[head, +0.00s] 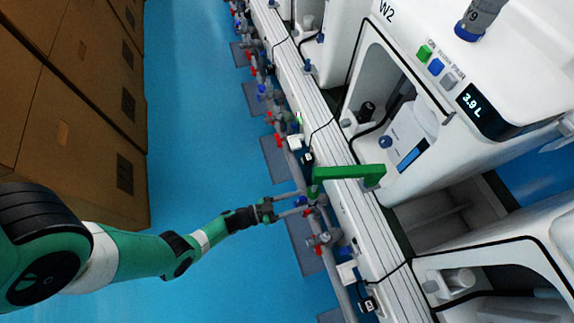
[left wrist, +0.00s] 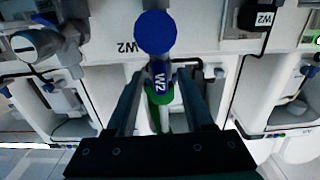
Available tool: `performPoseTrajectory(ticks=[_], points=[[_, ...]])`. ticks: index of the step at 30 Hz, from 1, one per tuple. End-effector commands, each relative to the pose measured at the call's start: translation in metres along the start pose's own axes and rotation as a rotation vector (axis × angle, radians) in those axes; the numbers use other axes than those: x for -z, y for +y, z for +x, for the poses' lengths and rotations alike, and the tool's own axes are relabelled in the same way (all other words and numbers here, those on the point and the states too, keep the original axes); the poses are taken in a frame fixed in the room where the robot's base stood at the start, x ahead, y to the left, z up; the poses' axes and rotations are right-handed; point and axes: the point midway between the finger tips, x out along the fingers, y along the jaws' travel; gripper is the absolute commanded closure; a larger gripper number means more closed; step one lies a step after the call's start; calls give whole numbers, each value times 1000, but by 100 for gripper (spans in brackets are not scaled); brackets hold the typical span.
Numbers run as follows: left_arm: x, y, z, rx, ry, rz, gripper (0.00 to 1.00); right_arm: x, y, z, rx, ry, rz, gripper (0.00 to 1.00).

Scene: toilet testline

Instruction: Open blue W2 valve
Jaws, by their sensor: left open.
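The blue W2 valve handle (left wrist: 160,73) shows in the left wrist view as a short blue lever with white "W2" lettering, below a round blue end (left wrist: 155,32). It lies between the two fingers of my left gripper (left wrist: 158,88), which is open. I cannot tell whether either finger touches it. In the head view, my left gripper (head: 303,204) reaches the pipe line from the left, with its fingers apart at the valve. The blue handle is small there and partly hidden by the fingers. My right gripper is in neither view.
A green bracket (head: 345,174) juts out just above the gripper. Red and blue valves line the pipe (head: 275,115). The white W2 unit (head: 515,50) with a "3.9 L" display (head: 475,103) stands right. Brown cabinets (head: 70,110) stand left; blue floor (head: 190,110) between is clear.

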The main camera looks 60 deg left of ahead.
Motion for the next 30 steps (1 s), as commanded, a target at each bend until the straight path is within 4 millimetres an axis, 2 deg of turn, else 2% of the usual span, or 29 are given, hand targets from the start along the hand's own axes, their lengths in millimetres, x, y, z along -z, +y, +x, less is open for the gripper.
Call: performPoseTrajectory(ticks=[4,7,15,21,30], points=[[0,0,-2,1,0,0,48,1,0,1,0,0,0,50],[1,-2,-11,5,-1,1,48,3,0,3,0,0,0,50],[2,-2,-58,11,-1,-2,48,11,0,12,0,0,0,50],[1,-2,-87,10,-1,-1,48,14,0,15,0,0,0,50],[0,-1,-113,5,0,1,48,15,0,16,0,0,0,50]])
